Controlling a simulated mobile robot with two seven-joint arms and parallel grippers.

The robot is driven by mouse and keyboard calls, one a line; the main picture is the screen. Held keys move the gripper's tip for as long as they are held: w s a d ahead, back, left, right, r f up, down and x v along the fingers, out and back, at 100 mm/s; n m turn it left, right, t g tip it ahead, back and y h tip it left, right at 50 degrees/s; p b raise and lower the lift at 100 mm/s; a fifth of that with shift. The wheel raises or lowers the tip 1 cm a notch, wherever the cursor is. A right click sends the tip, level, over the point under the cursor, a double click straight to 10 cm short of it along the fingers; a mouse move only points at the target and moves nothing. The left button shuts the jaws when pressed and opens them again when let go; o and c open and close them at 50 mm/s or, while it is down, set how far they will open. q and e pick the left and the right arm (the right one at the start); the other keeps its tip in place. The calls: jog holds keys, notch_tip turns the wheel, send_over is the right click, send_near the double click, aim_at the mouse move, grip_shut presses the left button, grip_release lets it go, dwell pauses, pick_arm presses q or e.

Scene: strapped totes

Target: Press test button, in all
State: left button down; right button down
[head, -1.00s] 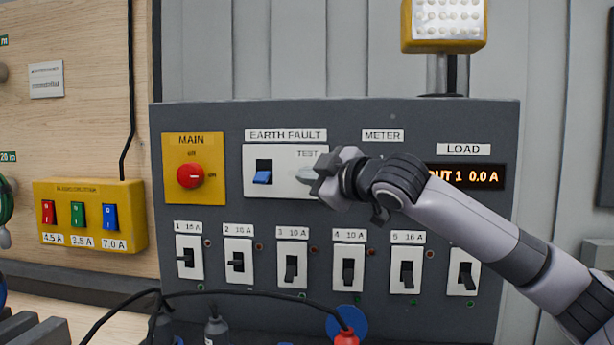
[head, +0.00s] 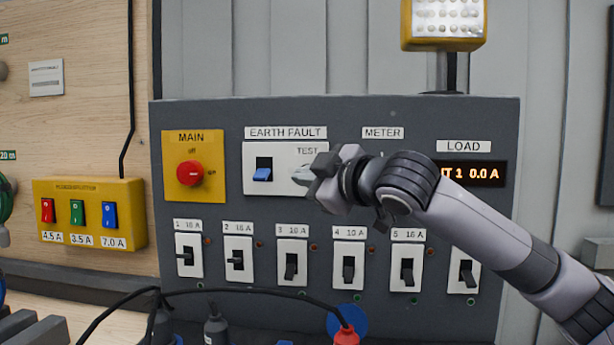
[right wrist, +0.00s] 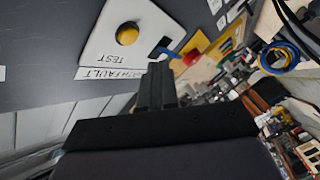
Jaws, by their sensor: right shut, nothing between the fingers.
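The yellow round test button (right wrist: 127,33) sits on the white earth fault plate (right wrist: 150,22), beside the word TEST, in the right wrist view. In the head view the plate (head: 285,188) shows a blue rocker switch (head: 263,170), and my gripper hides the button. My right gripper (head: 300,176) is shut and empty in front of the plate's right part. In the right wrist view its fingertips (right wrist: 157,68) appear beside the button, not over it; I cannot tell whether they touch the plate. My left gripper is not in view.
The grey panel (head: 220,310) also carries a red main knob (head: 190,173) on yellow, a row of numbered breakers (head: 292,265), and a load display (head: 472,174) partly covered by my arm. Black cables (head: 240,292) run along the front. A yellow box (head: 90,190) with rockers is at left.

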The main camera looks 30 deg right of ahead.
jog(key=shift+s+a, duration=0.65)
jog(key=shift+s, duration=0.2)
dwell(0.3)
